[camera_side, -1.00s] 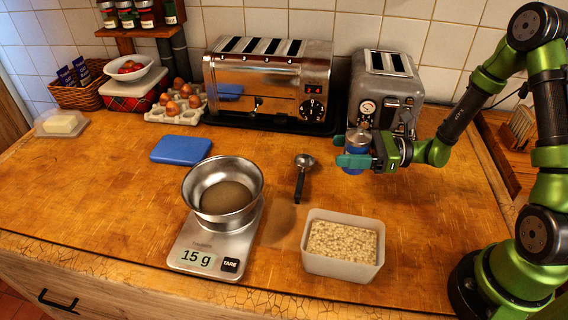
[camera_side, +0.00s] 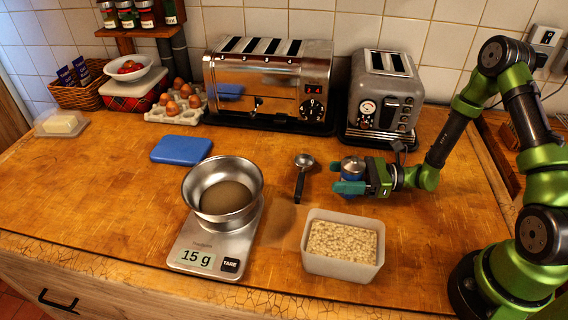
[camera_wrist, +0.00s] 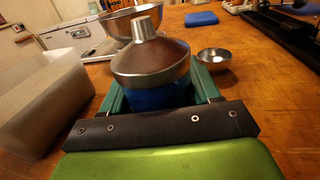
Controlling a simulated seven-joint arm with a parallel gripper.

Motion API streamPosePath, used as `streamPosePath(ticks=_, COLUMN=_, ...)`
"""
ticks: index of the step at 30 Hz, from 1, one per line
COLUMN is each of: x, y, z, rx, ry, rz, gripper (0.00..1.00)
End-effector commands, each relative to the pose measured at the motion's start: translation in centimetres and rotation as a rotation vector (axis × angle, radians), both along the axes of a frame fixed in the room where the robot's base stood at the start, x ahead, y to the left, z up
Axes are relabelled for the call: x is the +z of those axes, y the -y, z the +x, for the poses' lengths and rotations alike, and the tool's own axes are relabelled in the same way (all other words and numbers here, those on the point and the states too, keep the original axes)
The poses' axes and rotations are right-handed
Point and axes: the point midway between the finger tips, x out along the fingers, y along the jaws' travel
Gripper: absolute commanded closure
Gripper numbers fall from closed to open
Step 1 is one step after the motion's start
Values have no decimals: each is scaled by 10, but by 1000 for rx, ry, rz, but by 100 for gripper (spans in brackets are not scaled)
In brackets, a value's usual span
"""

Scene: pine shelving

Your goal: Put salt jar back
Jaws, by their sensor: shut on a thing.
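The salt jar (camera_side: 352,167) has a silver lid and a blue body. My gripper (camera_side: 350,186) is shut around its body, with a teal finger showing on the near side. In the wrist view the jar (camera_wrist: 150,62) stands upright between the two fingers of my gripper (camera_wrist: 158,98). The jar is low over the wooden counter, right of the measuring spoon; I cannot tell whether its base touches the wood. The finger and the gripper body hide part of the jar.
A tub of oats (camera_side: 343,271) stands in front of the jar. The black-handled spoon (camera_side: 300,184) lies to its left. A bowl (camera_side: 223,171) sits on a scale (camera_side: 203,241) reading 15 g. Two toasters (camera_side: 268,96) (camera_side: 384,82) stand behind. Bare counter lies at centre-left.

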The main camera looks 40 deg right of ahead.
Motion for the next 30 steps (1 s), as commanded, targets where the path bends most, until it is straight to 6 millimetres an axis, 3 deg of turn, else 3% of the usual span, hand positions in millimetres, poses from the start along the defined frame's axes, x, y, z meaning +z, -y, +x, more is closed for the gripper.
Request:
streamPosePath(ticks=2, x=-2, y=0, z=0, rx=0, ry=0, rz=1, gripper=82)
streamPosePath(ticks=3, x=-3, y=0, z=0, rx=0, ry=-1, rz=1, gripper=38)
streamPosePath(ticks=8, x=-2, y=0, z=0, rx=0, ry=0, rz=0, gripper=14)
streamPosePath(ticks=19, x=0, y=2, z=-1, rx=-2, ry=-1, rz=0, gripper=14)
streamPosePath(ticks=30, x=0, y=62, z=-43, rx=-8, ry=-2, rz=-1, gripper=14)
